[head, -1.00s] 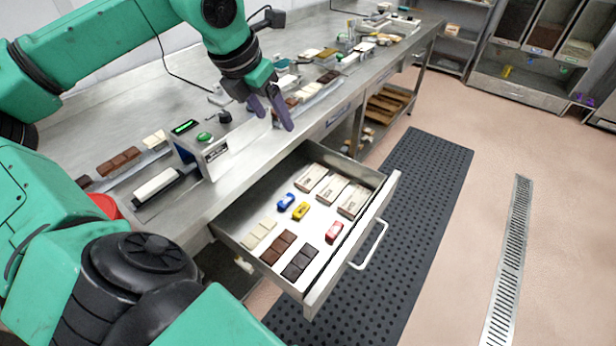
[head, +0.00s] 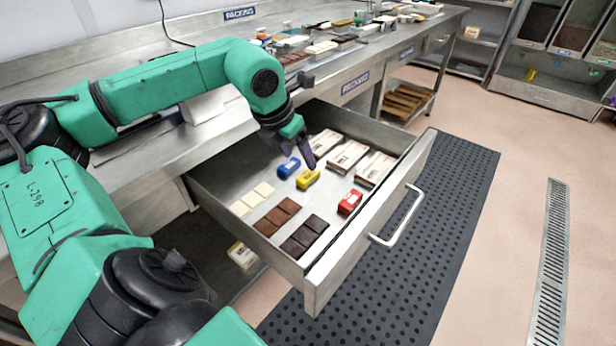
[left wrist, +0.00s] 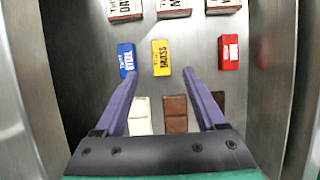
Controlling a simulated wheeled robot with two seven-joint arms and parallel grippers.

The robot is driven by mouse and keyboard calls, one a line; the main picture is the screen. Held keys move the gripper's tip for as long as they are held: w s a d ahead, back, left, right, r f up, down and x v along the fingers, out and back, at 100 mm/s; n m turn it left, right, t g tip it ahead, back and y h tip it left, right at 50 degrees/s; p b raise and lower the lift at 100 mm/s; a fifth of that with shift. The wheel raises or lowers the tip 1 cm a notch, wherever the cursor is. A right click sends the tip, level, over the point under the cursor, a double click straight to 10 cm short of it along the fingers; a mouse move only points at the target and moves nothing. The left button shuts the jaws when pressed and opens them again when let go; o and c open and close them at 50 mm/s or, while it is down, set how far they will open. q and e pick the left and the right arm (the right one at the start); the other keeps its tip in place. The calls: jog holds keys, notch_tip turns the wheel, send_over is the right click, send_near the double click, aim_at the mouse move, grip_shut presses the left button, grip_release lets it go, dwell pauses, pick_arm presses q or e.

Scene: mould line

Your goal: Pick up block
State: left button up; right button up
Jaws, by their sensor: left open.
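The open drawer (head: 225,175) holds three small coloured blocks: a blue block (head: 289,167), a yellow block (head: 308,179) and a red block (head: 350,202). In the left wrist view the blue block (left wrist: 126,59) and yellow block (left wrist: 161,57) lie ahead of the fingertips, and the red block (left wrist: 228,52) lies to the right. My left gripper (head: 308,160) is over the drawer beside the blue and yellow blocks. Its purple fingers (left wrist: 160,77) are open, with the yellow block in line with the gap between them. Nothing is held. My right gripper is not in view.
White, brown and dark chocolate bars (head: 303,236) lie at the drawer's near end. Several labelled boxes (head: 347,157) lie at its far end. The drawer's front wall with its handle (head: 400,218) stands to the right. The steel bench (head: 180,140) is behind.

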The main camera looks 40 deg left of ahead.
aim_at(308, 174)
pick_arm(q)
jog(key=x, duration=0.7)
jog(key=shift+w+f+p, duration=0.2)
jog(key=shift+p, duration=0.1)
grip_shut()
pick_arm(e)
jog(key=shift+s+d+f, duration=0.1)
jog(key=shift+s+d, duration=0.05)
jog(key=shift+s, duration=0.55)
pick_arm(q)
jog(key=shift+r, duration=0.15)
